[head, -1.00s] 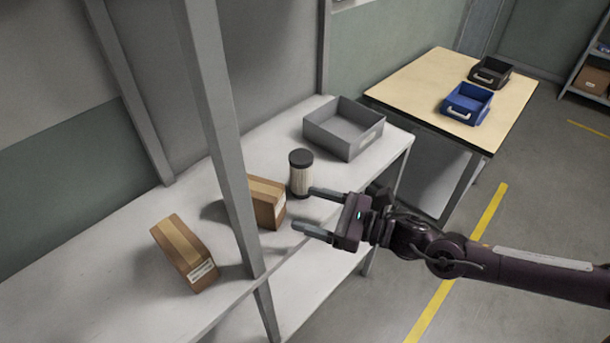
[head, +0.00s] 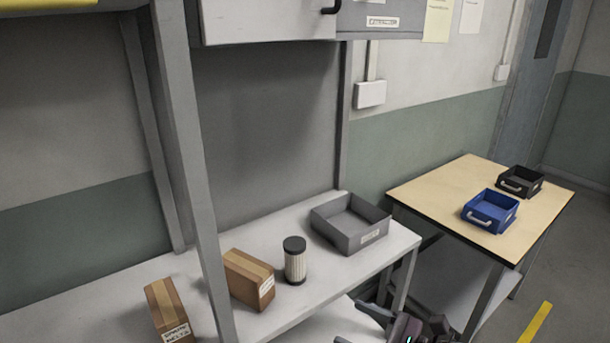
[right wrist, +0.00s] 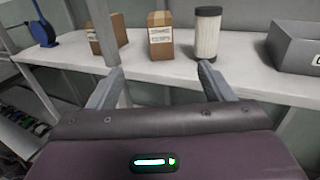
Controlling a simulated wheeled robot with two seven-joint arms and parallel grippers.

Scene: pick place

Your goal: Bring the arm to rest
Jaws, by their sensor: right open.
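My right gripper (head: 366,324) is at the bottom edge of the head view, in front of the shelf and partly cut off by the frame. In the right wrist view its two fingers (right wrist: 160,88) are spread apart with nothing between them. Beyond the fingertips stand a cardboard box (right wrist: 161,36) and a white filter cylinder with a black top (right wrist: 207,36), both apart from the gripper. My left gripper does not show.
On the white shelf (head: 322,281) stand two cardboard boxes, one (head: 249,279) beside the filter (head: 295,262), one (head: 167,312) further left, and a grey bin (head: 350,224). A grey post (head: 192,170) rises at the front. A wooden table (head: 440,200) holds a blue bin (head: 490,211) and a black bin (head: 520,182).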

